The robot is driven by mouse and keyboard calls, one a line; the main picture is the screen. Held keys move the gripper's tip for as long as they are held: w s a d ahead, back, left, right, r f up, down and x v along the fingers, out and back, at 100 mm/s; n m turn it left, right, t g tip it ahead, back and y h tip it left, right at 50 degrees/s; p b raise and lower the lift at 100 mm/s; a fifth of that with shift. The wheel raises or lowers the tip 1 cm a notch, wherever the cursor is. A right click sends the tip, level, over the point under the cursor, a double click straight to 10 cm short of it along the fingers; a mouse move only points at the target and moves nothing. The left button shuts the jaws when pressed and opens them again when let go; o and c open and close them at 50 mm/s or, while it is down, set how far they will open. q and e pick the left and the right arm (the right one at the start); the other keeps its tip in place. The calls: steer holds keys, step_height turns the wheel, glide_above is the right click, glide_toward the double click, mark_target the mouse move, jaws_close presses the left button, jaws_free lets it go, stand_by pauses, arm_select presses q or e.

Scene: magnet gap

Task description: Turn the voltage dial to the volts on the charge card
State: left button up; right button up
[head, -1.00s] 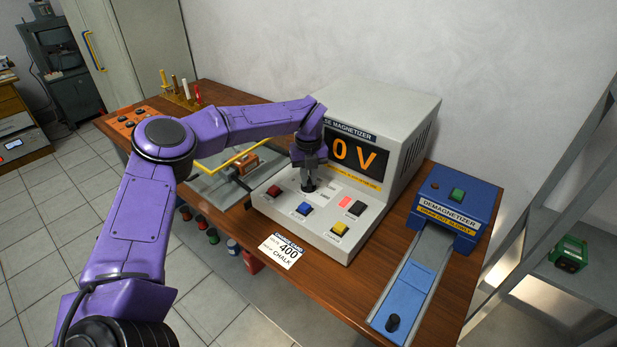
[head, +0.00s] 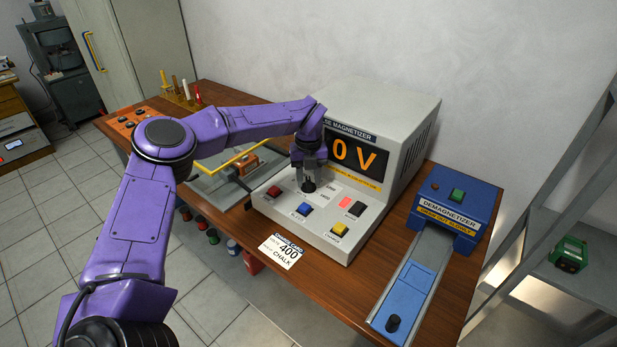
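The grey pulse magnetizer (head: 390,110) stands on the wooden table. Its display (head: 356,158) shows "0 V" in orange, with its left part hidden behind my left arm. The black voltage dial (head: 308,187) is on the sloped panel. My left gripper (head: 308,177) points down right at the dial, its fingers around or just above it; whether they are closed on it is too small to tell. The white charge card (head: 281,251) at the table's front edge reads 400 and "CHALK". My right gripper is not in view.
Red (head: 274,192), blue (head: 304,209) and yellow (head: 340,229) buttons and a black switch (head: 356,208) sit near the dial. A blue demagnetizer (head: 455,210) with a long track stands at the right. A rack of coloured sticks (head: 182,95) is at the back left.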

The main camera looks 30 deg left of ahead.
mark_target(308, 181)
arm_select(q)
step_height(308, 181, up, 11)
steer(key=b, duration=0.1)
steer(key=shift+f, duration=0.2)
stand_by(0.4)
